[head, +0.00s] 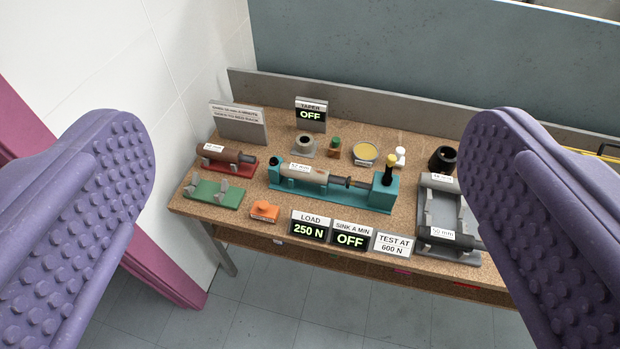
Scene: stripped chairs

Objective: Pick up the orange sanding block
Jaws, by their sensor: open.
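The orange sanding block (264,211) lies on the cork-coloured bench top (408,203), near its front edge and left of the middle. It is small, with a raised part on top. My gripper (310,190) is open and empty, its two purple studded fingers at the left and right sides of the head view. The bench and the block show in the gap between the fingers, well beyond them. Nothing touches the block, and none of it looks hidden.
A green cradle (215,193) stands left of the block, a teal fixture (333,194) behind it, and a LOAD 250 N sign (310,227) to its right. A grey rack (447,215) is at the right. A white wall (180,50) borders the bench's left side.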

